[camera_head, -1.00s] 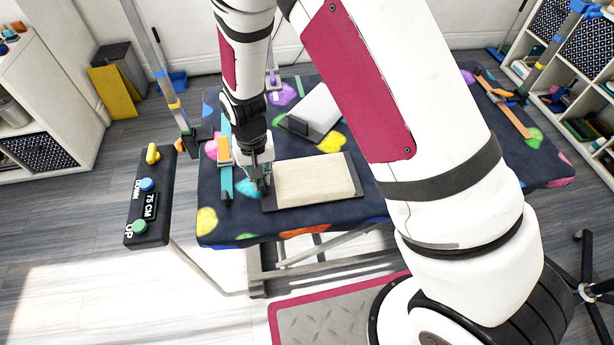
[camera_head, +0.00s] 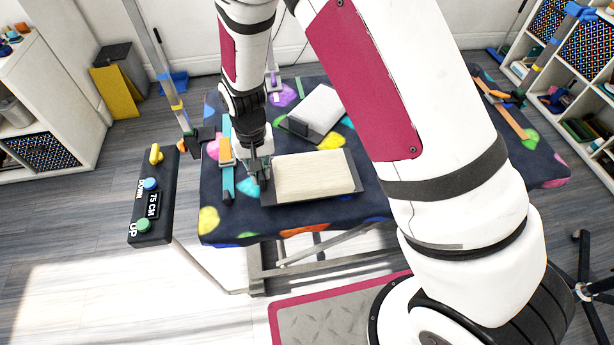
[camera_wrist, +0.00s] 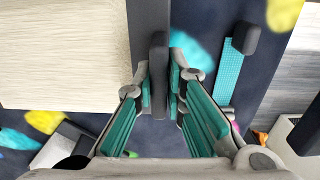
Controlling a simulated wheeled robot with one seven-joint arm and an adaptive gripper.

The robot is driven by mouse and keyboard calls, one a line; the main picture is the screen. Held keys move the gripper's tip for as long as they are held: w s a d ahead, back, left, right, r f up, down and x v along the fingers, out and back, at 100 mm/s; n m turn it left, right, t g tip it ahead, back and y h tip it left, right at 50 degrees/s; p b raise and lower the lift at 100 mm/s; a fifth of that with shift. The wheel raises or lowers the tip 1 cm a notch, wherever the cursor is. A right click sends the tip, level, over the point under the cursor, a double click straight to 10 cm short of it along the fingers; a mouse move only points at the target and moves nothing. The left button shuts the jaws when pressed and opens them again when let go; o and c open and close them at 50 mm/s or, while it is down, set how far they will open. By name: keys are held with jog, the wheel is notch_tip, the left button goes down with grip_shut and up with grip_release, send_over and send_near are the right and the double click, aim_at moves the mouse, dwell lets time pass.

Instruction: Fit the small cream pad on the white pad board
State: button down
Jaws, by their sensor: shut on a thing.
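The cream pad (camera_head: 314,174) is a flat block with fine lines, lying on a dark board (camera_head: 357,182) at the near middle of the table. Its pale surface fills the upper left of the wrist view (camera_wrist: 60,55). My gripper (camera_head: 259,172) is at the left end of this board, pointing down. In the wrist view my gripper (camera_wrist: 163,90) is shut on the board's dark upright bar (camera_wrist: 158,75), with one finger on each side. The white pad board (camera_head: 320,108), with a white pad and a dark bar at its near left edge, lies tilted farther back.
The table (camera_head: 225,222) has a dark cover with bright blobs. A blue strip with an orange block (camera_head: 225,150) lies left of my gripper. A button panel (camera_head: 152,200) stands at the table's left. My own arm hides the table's middle right.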

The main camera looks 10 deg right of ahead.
jog(key=shift+r+p, duration=1)
jog(key=shift+r, duration=1.2)
